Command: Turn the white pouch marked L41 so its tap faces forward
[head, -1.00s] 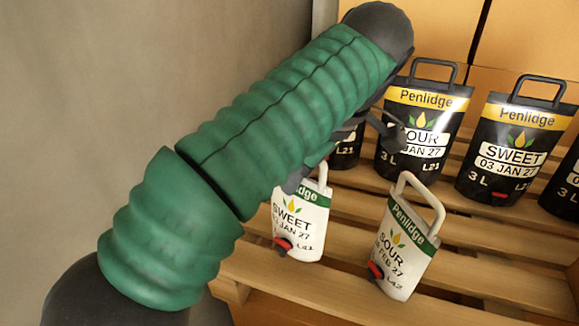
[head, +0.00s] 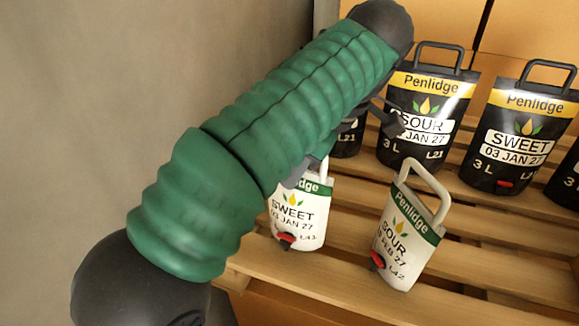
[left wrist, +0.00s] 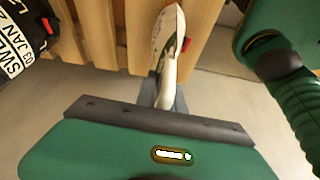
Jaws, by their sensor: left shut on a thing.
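The white pouch marked L41 (head: 298,215), labelled SWEET with a green band, stands upright on the wooden slats near their front left edge. Its red and black tap (head: 286,239) is low on the printed face, which is turned toward my head camera. My left gripper (head: 304,172) is shut on the pouch's pale handle; my forearm hides part of the gripper and the pouch's top left. In the left wrist view the pouch (left wrist: 170,40) is seen nearly edge-on, its handle between the fingers (left wrist: 163,92). My right gripper is not in view.
A white SOUR pouch marked L42 (head: 408,232) stands tilted in view to the right, with a clear gap. Black Penlidge pouches (head: 428,100) stand behind on the slats (head: 350,268). A plain wall (head: 120,80) is at left.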

